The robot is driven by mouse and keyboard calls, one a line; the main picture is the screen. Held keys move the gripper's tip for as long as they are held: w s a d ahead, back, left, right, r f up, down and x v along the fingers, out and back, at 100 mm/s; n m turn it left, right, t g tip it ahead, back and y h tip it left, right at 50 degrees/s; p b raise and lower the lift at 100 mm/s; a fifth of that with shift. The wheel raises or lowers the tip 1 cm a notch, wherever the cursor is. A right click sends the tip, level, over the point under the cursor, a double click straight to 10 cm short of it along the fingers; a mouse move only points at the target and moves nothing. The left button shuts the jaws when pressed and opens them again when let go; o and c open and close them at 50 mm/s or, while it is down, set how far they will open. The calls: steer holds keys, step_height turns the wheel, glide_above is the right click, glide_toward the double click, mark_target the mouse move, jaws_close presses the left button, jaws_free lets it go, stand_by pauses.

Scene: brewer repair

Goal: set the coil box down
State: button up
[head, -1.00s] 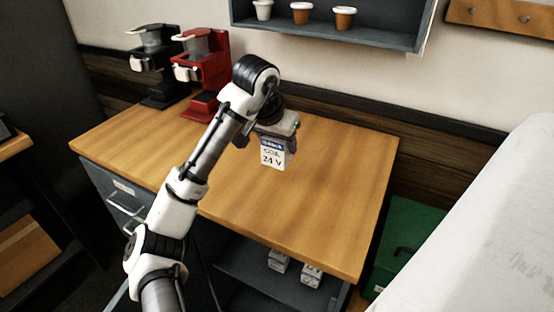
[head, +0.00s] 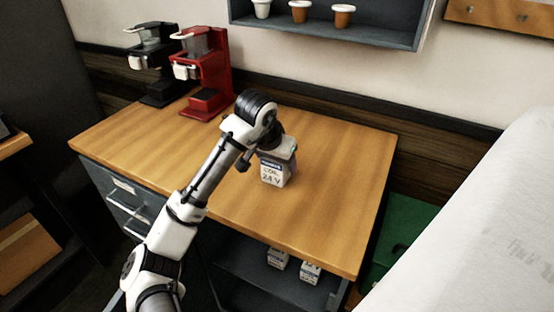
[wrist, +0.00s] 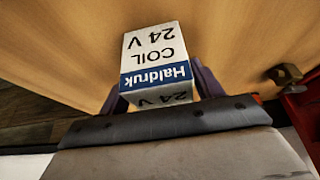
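The coil box (head: 275,173) is a small white box with a blue band and the print "COIL 24 V". It also shows in the wrist view (wrist: 153,52), upside down, with the name "Haldruk". My gripper (wrist: 155,92) has a finger on each side of the box and is shut on it. In the head view my gripper (head: 277,152) is above the box, over the middle of the wooden counter (head: 330,180). The box is upright and close to the counter top; I cannot tell whether its base touches.
A red brewer (head: 205,75) and a black brewer (head: 152,62) stand at the back left of the counter. Two similar boxes (head: 311,272) sit on the shelf below. A wall shelf (head: 380,37) holds several cups. The counter's right side is clear.

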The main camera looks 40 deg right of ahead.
steer(key=shift+o, duration=1.1)
steer(key=shift+r, duration=0.2)
steer(key=b+v, duration=0.1)
steer(key=v, duration=1.1)
